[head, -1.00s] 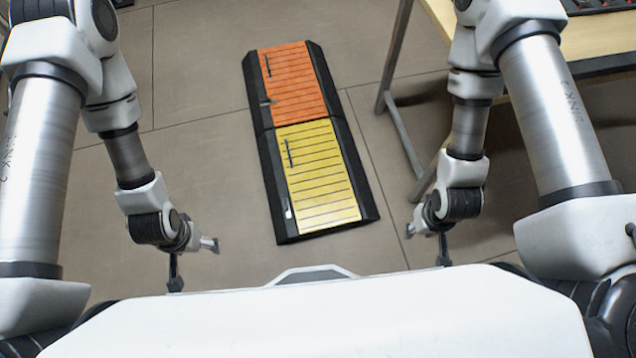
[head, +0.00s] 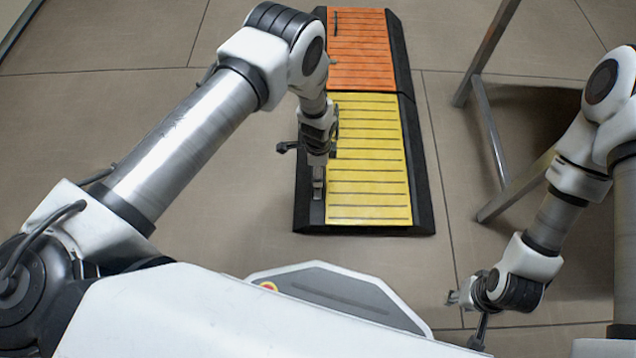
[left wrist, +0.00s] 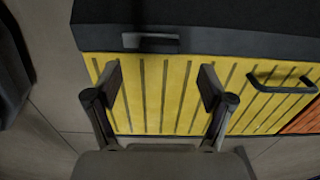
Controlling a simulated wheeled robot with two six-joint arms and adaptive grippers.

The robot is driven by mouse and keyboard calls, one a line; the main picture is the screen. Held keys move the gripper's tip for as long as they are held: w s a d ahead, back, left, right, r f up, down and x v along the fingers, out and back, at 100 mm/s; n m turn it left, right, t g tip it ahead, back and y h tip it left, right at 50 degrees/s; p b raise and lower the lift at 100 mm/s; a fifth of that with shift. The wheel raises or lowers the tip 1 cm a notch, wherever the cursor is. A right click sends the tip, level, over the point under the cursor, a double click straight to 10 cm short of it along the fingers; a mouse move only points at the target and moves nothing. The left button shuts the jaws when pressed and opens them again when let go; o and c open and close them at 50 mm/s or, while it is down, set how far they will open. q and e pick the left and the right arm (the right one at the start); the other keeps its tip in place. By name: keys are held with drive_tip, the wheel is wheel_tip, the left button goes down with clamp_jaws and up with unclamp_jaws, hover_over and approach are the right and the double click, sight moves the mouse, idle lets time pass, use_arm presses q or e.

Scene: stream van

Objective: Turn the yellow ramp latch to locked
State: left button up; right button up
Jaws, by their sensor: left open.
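The yellow ramp section (head: 370,165) lies on the floor with black edging, and it also fills much of the left wrist view (left wrist: 150,115). In that view a small grey latch-like piece (left wrist: 150,42) with a dark slot sits in the black edging, above and beyond my fingertips. I cannot tell its setting. My left gripper (head: 318,155) hangs over the ramp's left edge.
A black bar handle (left wrist: 283,80) stands on the yellow surface to the right of my fingers. An orange ramp section (head: 360,50) adjoins the far end. Metal table legs (head: 490,130) stand right of the ramp. The tiled floor (head: 100,110) is clear at the left.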

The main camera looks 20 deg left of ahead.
use_arm(q)
wheel_tip(320, 180, down, 6)
drive_tip(key=b, duration=0.3)
drive_tip(key=c, duration=1.2)
